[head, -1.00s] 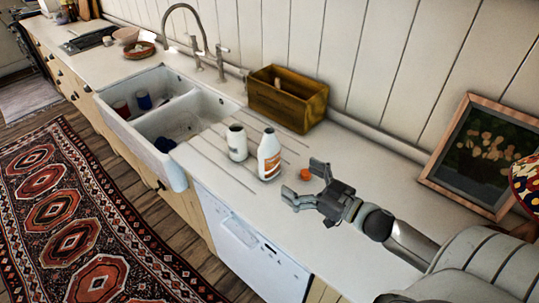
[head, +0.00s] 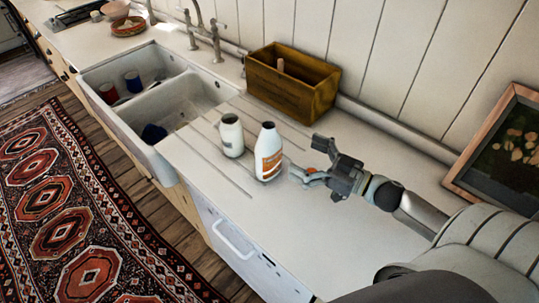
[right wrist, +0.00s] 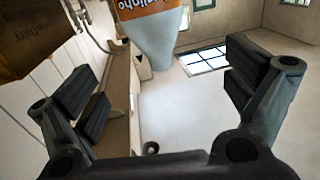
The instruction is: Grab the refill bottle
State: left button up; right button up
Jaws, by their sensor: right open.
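The white bottle with an orange label (head: 268,158), which I take for the refill bottle, stands upright on the counter. My right gripper (head: 307,160) is open and empty just to its right, its fingers pointing towards the bottle. In the right wrist view the bottle (right wrist: 153,40) appears at the top, upside down, ahead of and between the spread fingers (right wrist: 165,85). I see no contact between them. My left gripper is not in view.
A white jar (head: 231,137) stands close left of the bottle. An orange cap (head: 310,172) lies by my right gripper, partly hidden. A wooden box (head: 290,85) stands behind, against the wall. The sink (head: 185,105) is to the left and a framed picture (head: 505,150) to the right.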

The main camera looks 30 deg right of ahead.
aim_at(277, 152)
jog(key=w+f, duration=0.1)
jog(key=w+a+f+b, duration=0.1)
jog(key=w, duration=0.1)
jog(key=w+a+f+b, duration=0.1)
jog(key=f, duration=0.1)
jog(key=shift+w, duration=0.2)
jog(key=shift+w+a, duration=0.2)
jog(key=shift+w, duration=0.25)
jog(key=shift+w+a+r+p, duration=0.1)
jog(key=shift+w+a+p, duration=0.1)
jog(key=shift+w+p, duration=0.2)
jog(key=p+x, duration=0.1)
jog(key=x, duration=0.3)
jog(key=shift+p, duration=0.3)
jog(key=shift+w+a, duration=0.1)
jog(key=shift+w, duration=0.1)
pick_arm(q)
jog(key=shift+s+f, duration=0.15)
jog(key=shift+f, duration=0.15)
